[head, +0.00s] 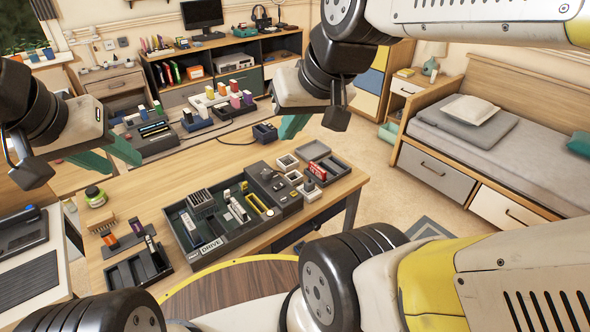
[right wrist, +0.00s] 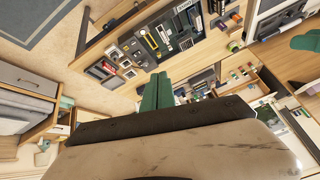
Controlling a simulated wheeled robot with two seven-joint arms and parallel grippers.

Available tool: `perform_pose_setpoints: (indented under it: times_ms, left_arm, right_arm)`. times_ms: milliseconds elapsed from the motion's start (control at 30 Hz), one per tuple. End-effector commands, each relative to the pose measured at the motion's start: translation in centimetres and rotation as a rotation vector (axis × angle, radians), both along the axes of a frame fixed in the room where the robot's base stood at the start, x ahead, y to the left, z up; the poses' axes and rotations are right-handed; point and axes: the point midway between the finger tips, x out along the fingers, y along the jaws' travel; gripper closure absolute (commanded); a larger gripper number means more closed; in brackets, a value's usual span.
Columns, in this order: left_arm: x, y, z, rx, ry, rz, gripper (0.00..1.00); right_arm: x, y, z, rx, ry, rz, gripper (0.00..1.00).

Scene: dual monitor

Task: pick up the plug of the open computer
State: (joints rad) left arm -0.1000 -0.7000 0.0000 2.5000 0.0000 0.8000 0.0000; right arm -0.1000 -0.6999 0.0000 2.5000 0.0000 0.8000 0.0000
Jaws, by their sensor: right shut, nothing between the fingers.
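The open computer (head: 212,248), a dark grey open case with "DRIVE" on its front edge, lies on the wooden table; it also shows upside down in the right wrist view (right wrist: 166,40). Parts stand inside it, including a yellow-framed piece (head: 256,203). I cannot tell which small part is its plug. My right gripper (head: 291,127) is above the table's far right side, behind the case, apart from it. Its green fingers are shut and empty, side by side in the right wrist view (right wrist: 157,93). My left gripper (head: 120,158) is open and empty above the table's left side.
Small trays (head: 287,162) and a dark tray with a red piece (head: 325,168) lie right of the case. A black slotted holder (head: 138,268) and a green-lidded jar (head: 95,196) stand left. A black box (head: 265,132) with a cable is behind. Bare wood lies behind the case.

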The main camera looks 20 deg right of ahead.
Motion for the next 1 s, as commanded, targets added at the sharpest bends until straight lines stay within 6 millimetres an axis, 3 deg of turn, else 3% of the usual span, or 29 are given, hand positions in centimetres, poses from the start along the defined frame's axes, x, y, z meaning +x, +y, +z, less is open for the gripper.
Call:
perform_pose_setpoints:
  times_ms: [100, 267, 367, 567, 767, 1000]
  left_arm:
    - [0.0, 0.0, 0.0, 0.000, 0.000, 0.000, 0.64]
    - [0.0, 0.0, 0.0, 0.000, 0.000, 0.000, 0.64]
    - [0.0, 0.0, 0.0, 0.000, 0.000, 0.000, 0.64]
    - [0.0, 0.0, 0.0, 0.000, 0.000, 0.000, 0.64]
    - [0.0, 0.0, 0.0, 0.000, 0.000, 0.000, 0.64]
    - [0.0, 0.0, 0.0, 0.000, 0.000, 0.000, 0.64]
  right_arm:
    - [0.0, 0.0, 0.0, 0.000, 0.000, 0.000, 0.96]
    - [1.1, -0.3, -0.1, -0.016, 0.018, 0.003, 0.65]
    - [3.4, -1.1, -0.6, -0.049, 0.054, 0.011, 0.45]
    - [10.2, -3.6, -3.4, -0.137, 0.162, 0.050, 0.44]
    - [16.7, -6.6, -9.0, -0.207, 0.272, 0.106, 0.44]
    - [22.5, -10.5, -19.0, -0.258, 0.405, 0.193, 0.44]
